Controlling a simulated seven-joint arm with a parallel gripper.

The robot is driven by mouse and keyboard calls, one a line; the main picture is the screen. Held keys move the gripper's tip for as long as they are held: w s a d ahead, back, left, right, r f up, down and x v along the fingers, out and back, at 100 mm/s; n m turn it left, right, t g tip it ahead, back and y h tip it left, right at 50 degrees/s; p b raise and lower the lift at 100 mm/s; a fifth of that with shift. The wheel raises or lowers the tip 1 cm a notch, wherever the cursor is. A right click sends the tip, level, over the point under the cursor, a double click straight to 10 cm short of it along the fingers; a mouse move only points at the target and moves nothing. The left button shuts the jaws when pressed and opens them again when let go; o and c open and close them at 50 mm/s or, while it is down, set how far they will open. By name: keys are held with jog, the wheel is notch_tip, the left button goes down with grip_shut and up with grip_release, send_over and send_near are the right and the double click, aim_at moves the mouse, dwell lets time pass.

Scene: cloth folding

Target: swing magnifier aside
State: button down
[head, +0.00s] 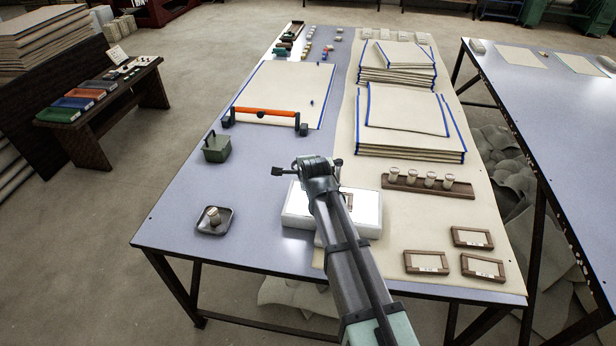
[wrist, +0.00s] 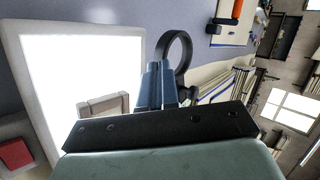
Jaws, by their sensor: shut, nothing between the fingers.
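In the wrist view my gripper (wrist: 160,68) is shut and empty, its two blue fingers together. A dark round ring (wrist: 187,40), which looks like the magnifier, stands upright just beyond and to the right of the fingertips. I cannot tell whether they touch. In the head view my arm's end covers this spot, and the magnifier cannot be made out for sure. A lit white light box (head: 368,222) lies under my arm; it fills the left of the wrist view (wrist: 75,55). A small brown frame (wrist: 104,102) lies on it.
An orange-handled bar (head: 264,112) lies on the pale sheet behind. A green box (head: 216,149) and a dark tray (head: 214,228) stand left. A wooden rack with several jars (head: 430,190) and small frames (head: 425,263) lie right. The blue tabletop (head: 180,190) is clear around the left items.

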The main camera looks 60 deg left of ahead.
jog(key=shift+w+a, duration=0.1)
jog(key=shift+a, duration=1.35)
jog(key=d, duration=0.1)
jog(key=s+d, duration=0.2)
jog(key=shift+s+d, duration=0.25)
jog(key=shift+d, duration=0.15)
jog(key=s+v, duration=0.1)
jog(key=v, duration=0.8)
jog(key=shift+s+r, duration=0.3)
jog(key=shift+a, duration=0.1)
